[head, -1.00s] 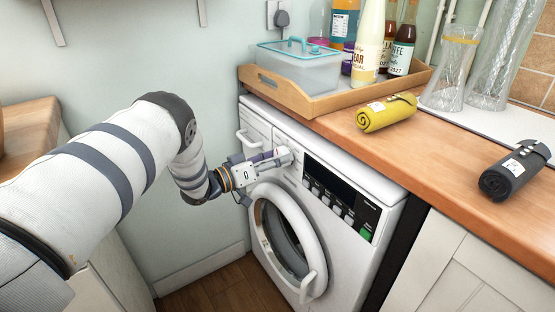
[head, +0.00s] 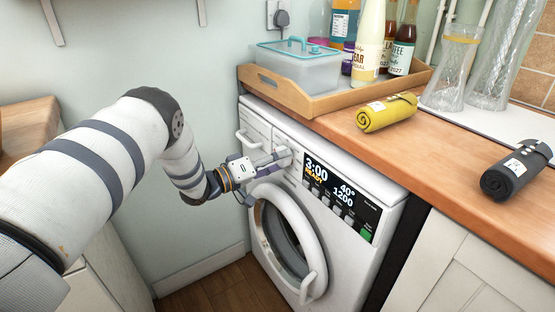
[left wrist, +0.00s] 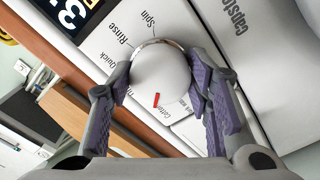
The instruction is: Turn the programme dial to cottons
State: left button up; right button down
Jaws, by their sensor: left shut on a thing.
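The programme dial (left wrist: 162,78) is a round white knob with a red mark, on the front of the white washing machine (head: 385,203). The red mark points at a label starting "Cott", partly hidden by the dial. "Spin", "Rinse" and "Quick" show on the dial's other side. My left gripper (left wrist: 168,88) is shut on the dial, with a purple-padded finger on each side. In the head view my left gripper (head: 276,158) reaches the panel's left part and hides some of the dial. The display (head: 330,180) is lit and reads 3:00, READY, 40° and 1200. My right gripper is not in view.
The round door (head: 297,268) lies below the dial, close under my left gripper. A wooden tray (head: 300,105) with bottles and a lidded box stands on the worktop (head: 450,170) above. Yellow (head: 386,112) and dark (head: 516,170) rolled cloths lie there too.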

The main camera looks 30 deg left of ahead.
pick_arm(q)
jog(key=o, duration=1.1)
jog(key=shift+o, duration=0.2)
jog(key=v, duration=1.2)
jog(key=shift+f, duration=0.1)
